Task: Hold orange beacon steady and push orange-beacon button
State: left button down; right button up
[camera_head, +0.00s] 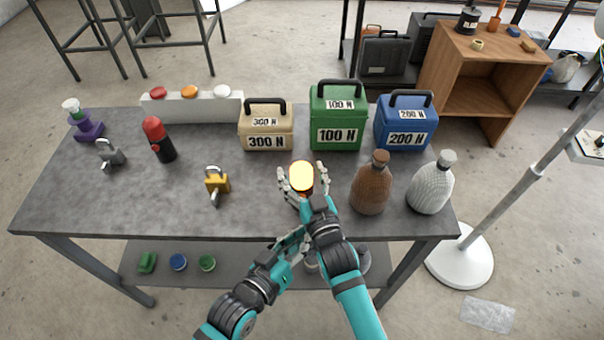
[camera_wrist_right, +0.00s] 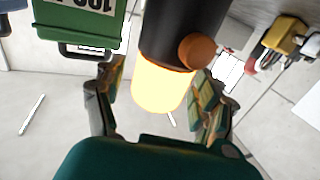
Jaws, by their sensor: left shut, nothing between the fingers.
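The orange beacon (camera_head: 301,176) is near the front middle of the table, its dome glowing bright yellow-orange. In the right wrist view it appears upside down, with a black body (camera_wrist_right: 178,30), a lit dome (camera_wrist_right: 163,86) and a round orange button (camera_wrist_right: 197,52) on its side. My right gripper (camera_head: 302,184) is open, its fingers on both sides of the beacon with gaps visible in the wrist view (camera_wrist_right: 160,95). My left gripper (camera_head: 296,238) is shut and empty, lower down by the table's front edge and close under my right arm. The beacon's base is hidden in the head view.
Brown (camera_head: 371,185) and grey (camera_head: 431,183) bottles stand right of the beacon. Beige (camera_head: 266,127), green (camera_head: 337,119) and blue (camera_head: 406,123) weights stand behind. A yellow padlock (camera_head: 216,184) and red beacon (camera_head: 158,138) are left. The table (camera_head: 255,215) is clear just left of my right gripper.

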jog(key=shift+s, duration=0.1)
jog(key=v, duration=1.2)
